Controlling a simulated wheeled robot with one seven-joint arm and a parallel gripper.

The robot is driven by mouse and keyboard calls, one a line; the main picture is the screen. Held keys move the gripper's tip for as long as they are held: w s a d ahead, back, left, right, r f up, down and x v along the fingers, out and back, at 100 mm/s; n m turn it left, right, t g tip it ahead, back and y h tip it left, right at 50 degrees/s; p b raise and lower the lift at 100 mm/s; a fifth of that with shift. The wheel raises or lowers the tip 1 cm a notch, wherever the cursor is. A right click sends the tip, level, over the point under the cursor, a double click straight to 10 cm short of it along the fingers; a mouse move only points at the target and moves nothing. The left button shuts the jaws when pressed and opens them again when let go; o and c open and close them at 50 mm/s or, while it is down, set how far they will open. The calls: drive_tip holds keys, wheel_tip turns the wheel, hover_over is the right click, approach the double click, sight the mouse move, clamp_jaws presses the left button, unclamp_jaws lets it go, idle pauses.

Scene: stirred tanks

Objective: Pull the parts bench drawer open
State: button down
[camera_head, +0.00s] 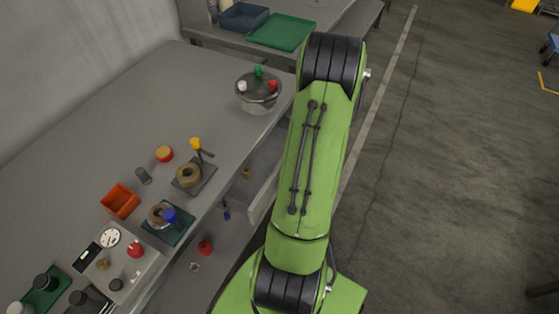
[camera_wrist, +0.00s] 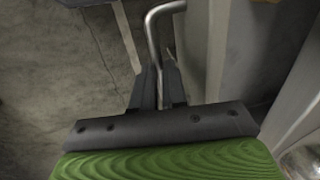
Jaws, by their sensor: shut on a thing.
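The parts bench (camera_head: 110,110) runs along the wall at the left in the head view. Its drawer (camera_head: 262,195) shows as a light panel beyond the bench's right edge, partly hidden by my green arm. The drawer stands out from the bench, with a small tan thing visible inside. In the wrist view the drawer front (camera_wrist: 197,50) is a pale panel right of the bent metal handle (camera_wrist: 153,35). My gripper (camera_wrist: 158,75) has its two dark fingers shut on the handle's bar. My gripper is hidden behind my arm in the head view.
A lidded pot (camera_head: 258,92) stands near the bench's right edge. An orange bin (camera_head: 120,201) and a gauge box (camera_head: 118,265) stand nearer. A red knobbed thing (camera_head: 205,247) lies below the bench top. The floor (camera_head: 450,180) right of my arm is clear.

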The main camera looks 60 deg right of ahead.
drive_tip(key=s+d, duration=0.1)
drive_tip(key=s, duration=1.1)
drive_tip(key=shift+b, duration=0.45)
drive_tip(key=c, duration=1.2)
unclamp_jaws()
drive_tip(key=shift+o, duration=0.2)
drive_tip(key=shift+r, duration=0.1)
wheel_tip(320, 180, up, 15)
drive_tip(key=s+p, duration=0.2)
drive_tip(key=p, duration=0.2)
drive_tip(key=shift+s+d+r, duration=0.15)
drive_tip(key=shift+s, duration=0.25)
